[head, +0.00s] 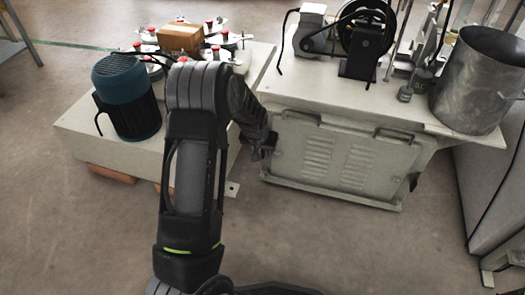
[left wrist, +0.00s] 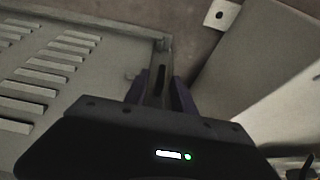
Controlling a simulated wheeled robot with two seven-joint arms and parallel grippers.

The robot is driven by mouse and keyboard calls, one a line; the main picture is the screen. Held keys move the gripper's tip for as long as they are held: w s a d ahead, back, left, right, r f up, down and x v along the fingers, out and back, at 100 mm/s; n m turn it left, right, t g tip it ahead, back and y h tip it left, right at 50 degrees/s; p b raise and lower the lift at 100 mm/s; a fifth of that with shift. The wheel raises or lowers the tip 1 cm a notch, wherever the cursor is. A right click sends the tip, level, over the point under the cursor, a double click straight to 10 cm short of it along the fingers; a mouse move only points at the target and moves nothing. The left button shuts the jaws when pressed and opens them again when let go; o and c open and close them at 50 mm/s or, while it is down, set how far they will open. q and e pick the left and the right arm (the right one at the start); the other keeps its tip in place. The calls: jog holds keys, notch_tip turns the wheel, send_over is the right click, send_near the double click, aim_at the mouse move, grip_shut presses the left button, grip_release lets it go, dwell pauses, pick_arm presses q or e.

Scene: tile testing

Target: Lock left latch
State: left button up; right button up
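The machine cabinet's front panel (head: 335,150) is a grey louvred door, upright and flush with the cabinet. My left gripper (head: 268,146) is at the panel's left edge, where the gripper and wrist hide the left latch in the head view. In the left wrist view, my left gripper's two dark fingers (left wrist: 160,90) stand apart, one on each side of a narrow grey piece (left wrist: 160,68) at the panel edge, apparently the left latch. I cannot tell whether they press on it. A dark right latch (head: 413,182) shows at the panel's right edge. My right gripper is out of view.
A low grey base (head: 85,130) with a blue motor (head: 127,95) and a cardboard box (head: 180,38) stands to the left, close to my left arm. A metal bucket (head: 478,85) stands on the cabinet's right end. The floor in front is clear.

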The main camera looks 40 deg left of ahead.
pick_arm(q)
grip_shut()
